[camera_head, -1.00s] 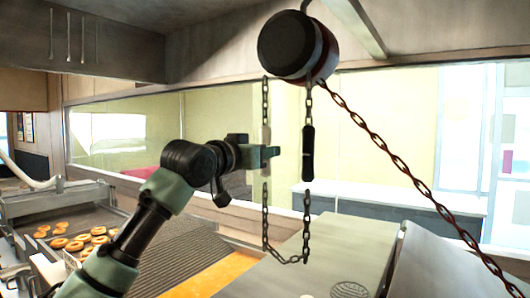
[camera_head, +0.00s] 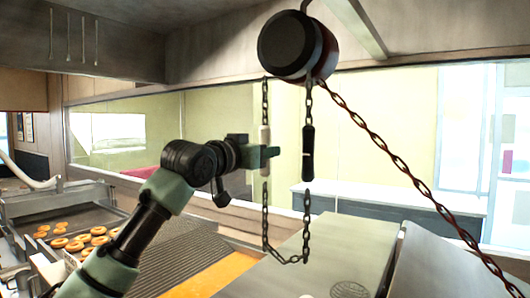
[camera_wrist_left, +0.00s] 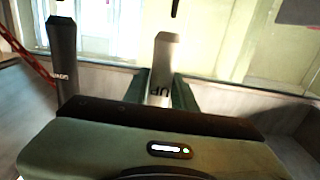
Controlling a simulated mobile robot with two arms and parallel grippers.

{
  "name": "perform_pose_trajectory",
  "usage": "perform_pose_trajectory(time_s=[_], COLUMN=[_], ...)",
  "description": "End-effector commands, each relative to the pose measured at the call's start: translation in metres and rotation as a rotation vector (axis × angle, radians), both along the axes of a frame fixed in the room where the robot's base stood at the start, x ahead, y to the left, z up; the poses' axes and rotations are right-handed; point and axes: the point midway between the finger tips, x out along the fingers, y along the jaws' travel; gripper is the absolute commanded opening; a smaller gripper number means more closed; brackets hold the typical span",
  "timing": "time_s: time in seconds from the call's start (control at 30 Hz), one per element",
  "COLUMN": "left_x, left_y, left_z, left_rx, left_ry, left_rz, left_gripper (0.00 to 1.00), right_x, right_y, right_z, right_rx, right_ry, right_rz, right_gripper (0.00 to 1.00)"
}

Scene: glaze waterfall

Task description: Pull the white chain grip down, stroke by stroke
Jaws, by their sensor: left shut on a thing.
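The white chain grip (camera_head: 265,136) hangs upright on the left strand of a dark chain, below the round dark chain wheel (camera_head: 291,46). In the left wrist view the white grip (camera_wrist_left: 164,62), marked "UP", stands between the two green fingers (camera_wrist_left: 160,93). A black grip (camera_head: 308,152) hangs on the right strand, apart from my gripper. It also shows in the left wrist view (camera_wrist_left: 63,55), with pale lettering. My right gripper is not in view.
The chain's loose loop (camera_head: 290,259) hangs below both grips. A rusty chain (camera_head: 395,155) slants from the wheel to the lower right. Ring-shaped doughnuts (camera_head: 75,244) lie on the machine at the lower left. A grey metal cover (camera_head: 310,262) lies below the loop.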

Motion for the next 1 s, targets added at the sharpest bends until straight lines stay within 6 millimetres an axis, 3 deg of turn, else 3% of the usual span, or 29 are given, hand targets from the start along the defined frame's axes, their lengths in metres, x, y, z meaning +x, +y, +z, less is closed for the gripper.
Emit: perform_pose_trajectory(time_s=[0.37, 1.0], left_x=[0.000, 0.001], left_y=[0.000, -0.002], left_z=[-0.003, -0.073], left_rx=[0.001, 0.008], left_ry=[0.002, 0.013], left_rz=[0.000, -0.001], left_gripper=[0.00, 0.00], right_x=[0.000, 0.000], right_y=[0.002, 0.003], right_z=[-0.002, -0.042], right_rx=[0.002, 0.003], right_ry=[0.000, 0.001], right_rz=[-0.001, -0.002], right_gripper=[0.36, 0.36])
